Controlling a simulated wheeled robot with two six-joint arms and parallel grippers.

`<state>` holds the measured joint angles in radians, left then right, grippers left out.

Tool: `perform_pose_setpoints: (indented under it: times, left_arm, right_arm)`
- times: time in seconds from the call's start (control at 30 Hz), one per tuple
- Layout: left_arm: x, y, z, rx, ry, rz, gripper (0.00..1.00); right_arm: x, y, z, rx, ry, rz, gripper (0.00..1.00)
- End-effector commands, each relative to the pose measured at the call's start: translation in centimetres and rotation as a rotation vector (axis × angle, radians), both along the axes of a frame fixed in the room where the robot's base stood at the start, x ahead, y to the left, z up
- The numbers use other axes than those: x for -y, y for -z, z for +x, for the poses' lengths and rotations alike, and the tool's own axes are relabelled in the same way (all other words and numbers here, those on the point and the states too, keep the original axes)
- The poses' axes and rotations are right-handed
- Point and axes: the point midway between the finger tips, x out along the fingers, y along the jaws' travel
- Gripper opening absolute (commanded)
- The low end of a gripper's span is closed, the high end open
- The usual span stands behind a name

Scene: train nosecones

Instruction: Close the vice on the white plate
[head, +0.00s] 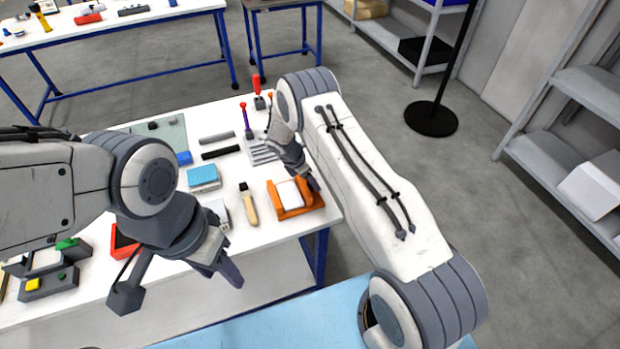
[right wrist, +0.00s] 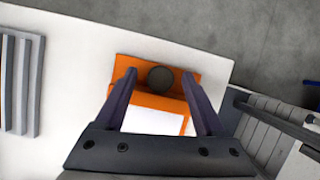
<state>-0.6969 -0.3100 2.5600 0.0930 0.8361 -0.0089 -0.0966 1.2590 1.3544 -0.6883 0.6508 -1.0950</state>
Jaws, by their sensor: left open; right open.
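The orange vice (head: 296,211) stands near the right end of the white table. The white plate (head: 289,194) lies between its jaws and also shows in the right wrist view (right wrist: 152,121). I cannot tell whether the jaws touch the plate. In the right wrist view, the orange vice body (right wrist: 130,100) has a dark round knob (right wrist: 160,78) at its far end. My right gripper (right wrist: 160,76) is open, with one finger on each side of the knob; contact is not clear. My left gripper (head: 232,274) is open and empty, in front of the table edge.
A wooden-handled brush (head: 249,204) and a blue-and-white box (head: 204,178) lie left of the vice. Dark bars (head: 221,152) and a ribbed grey block (head: 262,152) lie behind. A black stand (head: 431,119) is on the floor to the right.

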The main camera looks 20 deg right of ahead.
Motion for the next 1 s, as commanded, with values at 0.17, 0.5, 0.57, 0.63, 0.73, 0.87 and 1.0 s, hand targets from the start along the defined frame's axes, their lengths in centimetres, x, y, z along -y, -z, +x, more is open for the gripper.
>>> perform_pose_setpoints:
  times: [0.17,0.5,0.57,0.63,0.73,0.87,1.0]
  left_arm:
    - [0.0,0.0,0.0,0.000,0.000,0.000,0.50]
    - [0.0,0.5,0.0,0.000,-0.001,0.000,0.50]
    - [0.0,0.9,0.0,0.000,-0.001,0.000,0.50]
    - [0.0,1.5,0.0,0.000,-0.002,0.000,0.50]
    - [0.0,2.6,0.0,0.000,-0.003,0.000,0.50]
    - [0.0,4.1,0.0,-0.001,-0.006,0.000,0.50]
    - [0.0,5.5,0.0,-0.001,-0.009,0.000,0.50]
  right_arm:
    - [0.0,0.0,0.0,0.000,0.000,0.000,0.33]
    - [0.0,0.1,0.0,0.000,0.018,0.000,0.00]
    - [0.0,0.2,0.0,-0.001,0.035,-0.001,0.00]
    - [-0.1,0.3,0.1,0.000,0.064,0.000,0.00]
    - [-0.1,0.4,0.1,0.001,0.120,0.000,0.00]
    - [0.0,0.5,0.2,0.002,0.208,0.000,0.00]
    - [0.0,0.4,0.2,0.001,0.305,0.000,0.00]
